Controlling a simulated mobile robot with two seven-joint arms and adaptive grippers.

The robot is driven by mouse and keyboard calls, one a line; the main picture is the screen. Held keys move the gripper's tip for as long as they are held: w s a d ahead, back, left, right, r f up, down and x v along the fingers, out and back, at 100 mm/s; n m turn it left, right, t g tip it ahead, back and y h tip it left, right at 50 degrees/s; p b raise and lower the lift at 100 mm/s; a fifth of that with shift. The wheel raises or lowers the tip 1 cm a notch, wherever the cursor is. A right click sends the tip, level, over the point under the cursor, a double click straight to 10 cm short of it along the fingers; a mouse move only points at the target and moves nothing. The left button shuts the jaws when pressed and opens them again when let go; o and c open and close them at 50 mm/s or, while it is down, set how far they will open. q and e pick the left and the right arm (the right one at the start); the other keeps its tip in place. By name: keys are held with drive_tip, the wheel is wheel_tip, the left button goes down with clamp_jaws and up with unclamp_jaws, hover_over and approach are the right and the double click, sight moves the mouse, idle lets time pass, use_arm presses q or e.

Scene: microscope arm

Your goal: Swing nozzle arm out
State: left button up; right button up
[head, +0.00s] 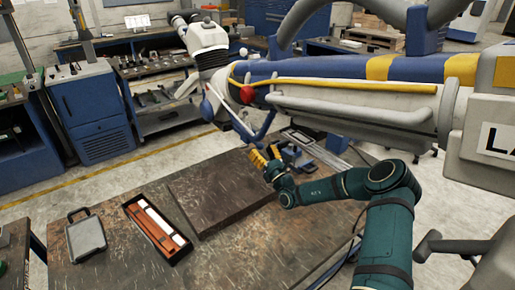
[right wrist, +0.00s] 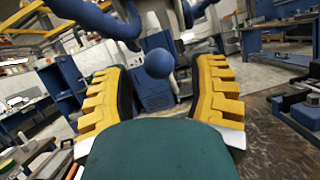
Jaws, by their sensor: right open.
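The large white and blue arm (head: 340,75) with yellow bands and a yellow hose spans the upper right of the head view. A red ball knob (head: 247,94) sits near its left end, and a blue ball knob (head: 207,110) is beside it on a thin blue lever. My right gripper (head: 265,157) has yellow fingers and is open and empty over the bench, below the arm's end. In the right wrist view the blue ball (right wrist: 158,63) appears between the open fingers (right wrist: 160,95), apparently beyond them and not touched. My left gripper is not in view.
A dark workbench (head: 245,262) fills the front, with a raised dark plate (head: 215,192), a box with a white and orange-brown tool (head: 157,228) and a small grey case (head: 86,240). Blue cabinets (head: 95,115) stand behind. The floor between is clear.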

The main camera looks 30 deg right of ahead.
sight(257, 142)
drive_tip(key=shift+b+x, duration=0.45)
drive_tip(key=shift+x, duration=1.35)
clamp_jaws()
